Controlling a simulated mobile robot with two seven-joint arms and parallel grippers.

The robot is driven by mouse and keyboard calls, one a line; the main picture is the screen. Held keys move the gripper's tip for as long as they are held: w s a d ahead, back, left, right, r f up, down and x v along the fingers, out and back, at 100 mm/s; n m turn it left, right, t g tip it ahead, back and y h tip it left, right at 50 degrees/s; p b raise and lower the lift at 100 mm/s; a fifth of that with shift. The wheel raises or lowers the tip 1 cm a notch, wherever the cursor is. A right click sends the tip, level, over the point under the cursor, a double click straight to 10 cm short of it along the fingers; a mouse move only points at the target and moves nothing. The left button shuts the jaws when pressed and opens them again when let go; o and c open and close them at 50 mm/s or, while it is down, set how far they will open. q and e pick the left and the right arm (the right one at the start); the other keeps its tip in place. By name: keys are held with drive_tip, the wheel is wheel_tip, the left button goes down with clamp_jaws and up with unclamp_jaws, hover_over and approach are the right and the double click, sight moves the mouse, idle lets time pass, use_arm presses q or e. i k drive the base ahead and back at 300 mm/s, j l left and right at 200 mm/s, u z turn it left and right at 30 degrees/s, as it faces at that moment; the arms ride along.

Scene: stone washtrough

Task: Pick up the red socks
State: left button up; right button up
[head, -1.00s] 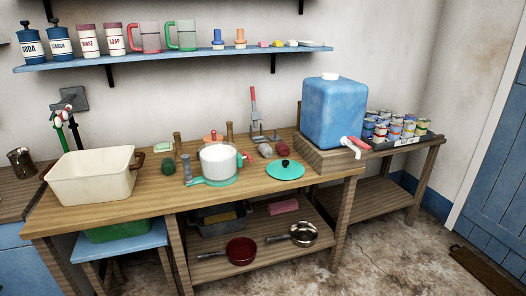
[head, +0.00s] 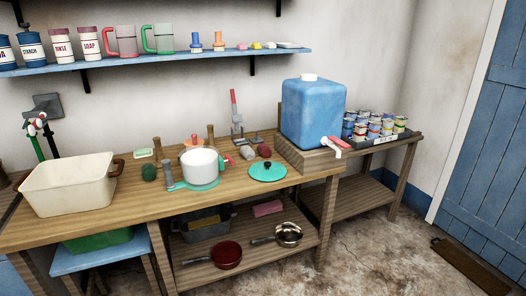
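A dark red rounded bundle, which looks like the rolled red socks (head: 264,151), lies on the wooden table. It sits behind the teal lid (head: 268,171) and left of the blue water tank's wooden stand. A similar grey bundle (head: 247,152) lies just left of it, and a dark green one (head: 149,173) lies further left. Nothing covers the red bundle from this side. Neither of my grippers is in view.
A white pot (head: 201,163) stands left of the lid. A cream basin (head: 70,185) fills the table's left end. The blue tank (head: 313,113) stands right, with cans (head: 374,126) beyond. Pans (head: 226,255) lie on the lower shelf. The floor at right is mostly open.

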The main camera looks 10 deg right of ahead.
sight(264, 150)
drive_tip(key=i+l, duration=0.2)
drive_tip(key=l, duration=0.2)
drive_tip(key=i+l, duration=0.15)
drive_tip(key=l, duration=0.25)
drive_tip(key=i+l, duration=0.2)
drive_tip(key=l, duration=0.2)
